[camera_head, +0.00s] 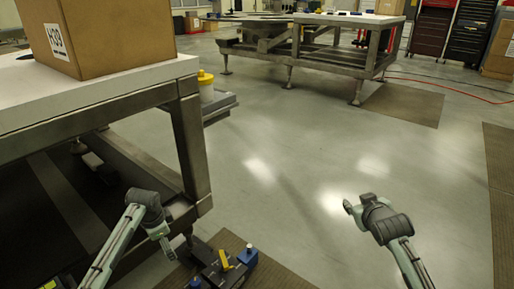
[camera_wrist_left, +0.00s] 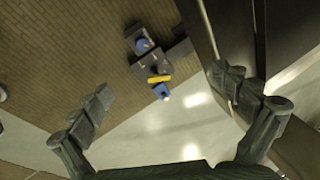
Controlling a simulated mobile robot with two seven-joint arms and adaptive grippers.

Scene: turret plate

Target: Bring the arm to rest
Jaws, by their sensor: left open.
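My left gripper (camera_wrist_left: 165,85) is open and empty in the left wrist view, its two dark fingers wide apart. In the head view the left arm bends down beside the near table's leg, with its end (camera_head: 166,249) low over the floor; the fingers are too small to make out there. My right arm comes in from the lower right, and its gripper (camera_head: 350,207) points left over bare floor. Nothing shows in it, but its finger opening cannot be made out.
A cardboard box (camera_head: 110,35) stands on the near table (camera_head: 120,84), close to the left arm. A dark fixture with a yellow bar (camera_head: 225,259) and blue parts sits low near a floor mat (camera_head: 285,275). Another workbench (camera_head: 330,58) stands far back. The middle floor is clear.

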